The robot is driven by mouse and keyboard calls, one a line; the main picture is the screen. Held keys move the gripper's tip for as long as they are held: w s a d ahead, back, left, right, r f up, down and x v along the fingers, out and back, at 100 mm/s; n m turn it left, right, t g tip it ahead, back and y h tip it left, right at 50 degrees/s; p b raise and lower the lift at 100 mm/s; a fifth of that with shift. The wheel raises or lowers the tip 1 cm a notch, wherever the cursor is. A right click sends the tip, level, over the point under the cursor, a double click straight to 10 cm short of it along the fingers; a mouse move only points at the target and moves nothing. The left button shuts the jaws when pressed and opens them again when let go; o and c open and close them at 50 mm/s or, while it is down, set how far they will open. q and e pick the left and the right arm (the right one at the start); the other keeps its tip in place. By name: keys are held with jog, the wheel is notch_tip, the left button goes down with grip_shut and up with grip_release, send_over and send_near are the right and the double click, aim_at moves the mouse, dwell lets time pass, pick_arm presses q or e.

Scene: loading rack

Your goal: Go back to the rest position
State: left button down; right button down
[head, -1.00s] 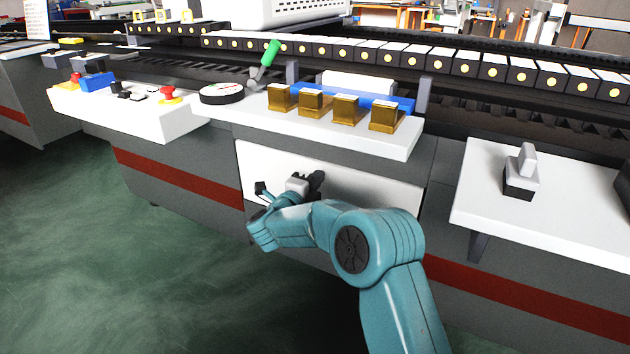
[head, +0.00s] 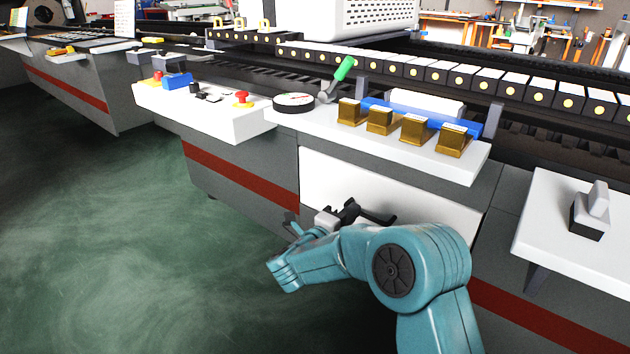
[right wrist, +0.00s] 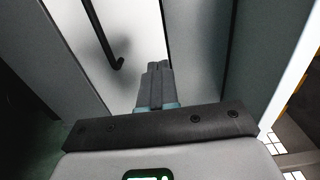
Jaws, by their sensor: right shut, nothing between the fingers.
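My right gripper (head: 350,209) is in front of the white panel (head: 318,180) on the rack's front, below the shelf with the gold blocks. Its dark fingers are shut and empty; they also show shut in the right wrist view (right wrist: 157,82). A black bar handle (head: 379,217) on the panel shows just right of the gripper; it also shows at upper left in the wrist view (right wrist: 102,38), apart from the fingers. My teal right arm reaches up from the lower right. My left gripper is not in view.
Several gold blocks (head: 380,120), a round gauge (head: 294,103) and a green-handled lever (head: 343,70) stand above the gripper. A white control box (head: 200,118) is to the left, a white side shelf (head: 560,225) to the right. The green floor (head: 120,240) is open at left.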

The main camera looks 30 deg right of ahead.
notch_tip(320, 180, down, 12)
jog(key=s+n+t+y, duration=0.2)
jog(key=n+y, duration=0.1)
jog(key=n, duration=0.2)
jog(key=s+a+f+n+y, duration=0.3)
jog(key=a+f+n+y, duration=0.25)
jog(key=f, duration=0.25)
jog(key=s+a+f+n+y, duration=0.35)
jog(key=a+f+n, duration=0.2)
jog(key=f, duration=0.25)
jog(key=s+a+f+n+g+y, duration=0.4)
jog(key=s+a+n, duration=0.3)
jog(key=s, duration=0.3)
jog(key=s+a+f+n+g+y, duration=0.3)
jog(key=s+a+n+g+y, duration=0.25)
jog(key=s, duration=0.45)
notch_tip(320, 180, up, 32)
jog(key=a+p, duration=0.3)
jog(key=p, duration=3)
jog(key=shift+s+r+n+t+h, duration=0.25)
jog(key=shift+s+n+t+h, duration=0.2)
